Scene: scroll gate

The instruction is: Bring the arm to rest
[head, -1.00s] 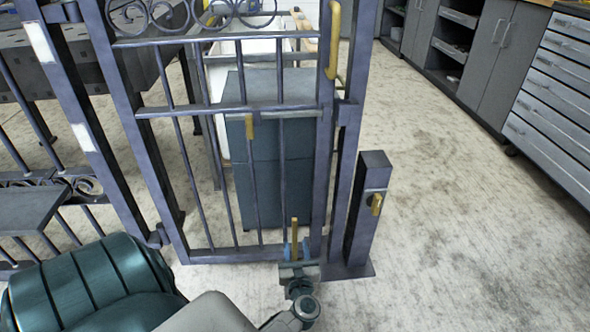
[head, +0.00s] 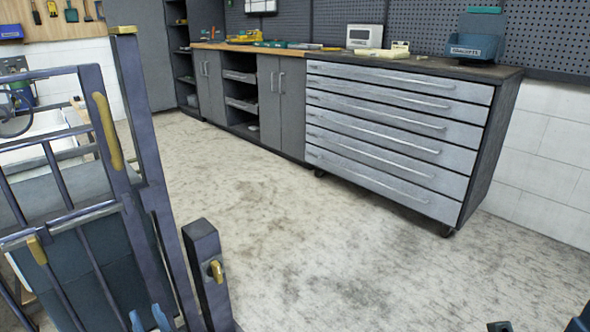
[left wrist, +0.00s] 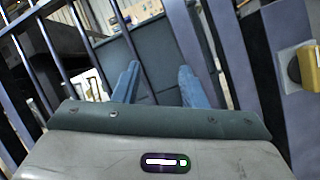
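My left gripper (head: 149,319) shows its blue fingertips at the bottom edge of the head view, in front of the gate's lower part. In the left wrist view its two fingers (left wrist: 160,88) are apart with nothing between them, and gate bars and a dark blue-grey cabinet lie beyond. The purple-grey metal gate (head: 125,135) stands upright at the left, with a long yellow handle (head: 107,131) and a smaller yellow tab (head: 37,250). A blue piece (head: 580,319) at the bottom right corner may be my right gripper; its fingers cannot be made out.
A drawer cabinet (head: 400,140) and workbench line the back wall. A yellow fitting (left wrist: 308,66) is close at the right in the left wrist view.

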